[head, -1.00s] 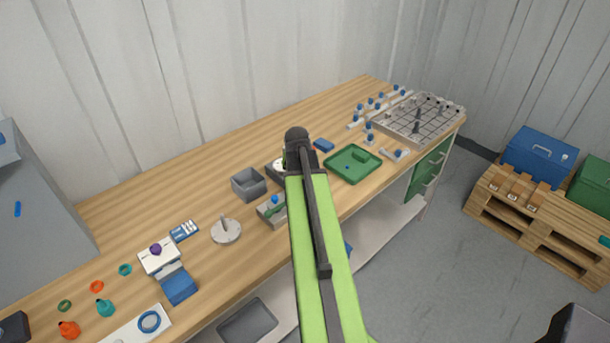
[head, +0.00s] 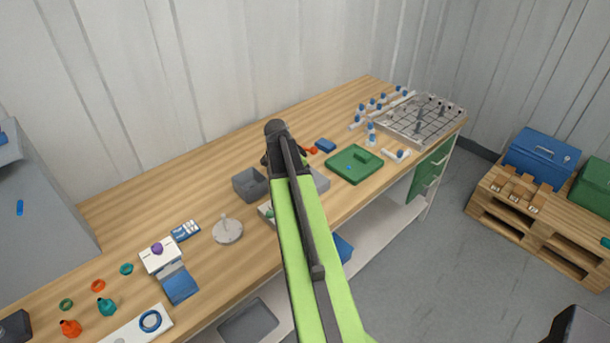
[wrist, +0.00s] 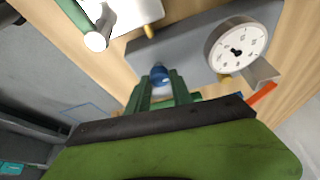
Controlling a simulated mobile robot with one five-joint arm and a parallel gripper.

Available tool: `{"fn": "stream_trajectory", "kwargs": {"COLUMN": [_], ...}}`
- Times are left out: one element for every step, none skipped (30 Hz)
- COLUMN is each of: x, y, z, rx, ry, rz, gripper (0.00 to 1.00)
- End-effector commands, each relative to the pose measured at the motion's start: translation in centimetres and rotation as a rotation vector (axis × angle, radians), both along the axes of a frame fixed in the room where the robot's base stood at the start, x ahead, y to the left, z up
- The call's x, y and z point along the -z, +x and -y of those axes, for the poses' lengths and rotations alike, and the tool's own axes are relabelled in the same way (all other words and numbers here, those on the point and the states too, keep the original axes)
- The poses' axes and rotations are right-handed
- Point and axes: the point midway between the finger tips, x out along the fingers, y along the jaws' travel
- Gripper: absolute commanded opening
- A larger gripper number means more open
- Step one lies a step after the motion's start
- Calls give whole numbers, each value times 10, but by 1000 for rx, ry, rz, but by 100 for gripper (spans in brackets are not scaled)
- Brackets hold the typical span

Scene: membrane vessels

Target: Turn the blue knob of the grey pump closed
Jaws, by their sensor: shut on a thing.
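The grey pump (wrist: 180,45) is a grey block with a round white dial gauge (wrist: 237,48) and an orange-red part (wrist: 262,95) at its right in the wrist view. Its blue knob (wrist: 159,74) is between the green fingers of my gripper (wrist: 163,88), which is shut on it. The fingers hide part of the knob, and its turned angle cannot be read. In the head view, a grey side of the pump (head: 320,181) shows right of my arm. My arm hides the knob and fingertips there.
A white block with a green handle (wrist: 72,14) is close by at upper left in the wrist view. A grey open box (head: 249,185) stands left of my arm. A green tray (head: 355,165) and a small blue block (head: 326,146) lie to the right.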

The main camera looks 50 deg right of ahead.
Motion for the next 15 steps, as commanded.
{"fn": "stream_trajectory", "kwargs": {"x": [1, 1, 1, 1, 1, 1, 1, 1, 1, 1, 1, 1, 1, 1, 1], "y": [-1, -1, -1, -1, -2, -2, -2, -2, -2, -2, -2, -2, -2, -2, -2], "z": [0, 0, 0, 0, 0, 0, 0, 0, 0, 0, -1, -1, -1, -1, -1], "rx": [18, 29, 41, 49, 55, 64, 68, 72, 76, 78, 79, 82, 83, 83, 83], "ry": [3, 3, 3, 3, 3, 3, 3, 3, 3, 3, 3, 4, 4, 4, 4], "rz": [-5, -5, -4, -4, -5, -4, -5, -5, -6, -6, -5, -5, -5, -6, -6], "gripper": [0, 0, 0, 0, 0, 0, 0, 0, 0, 0, 0, 0, 0, 0, 0]}}
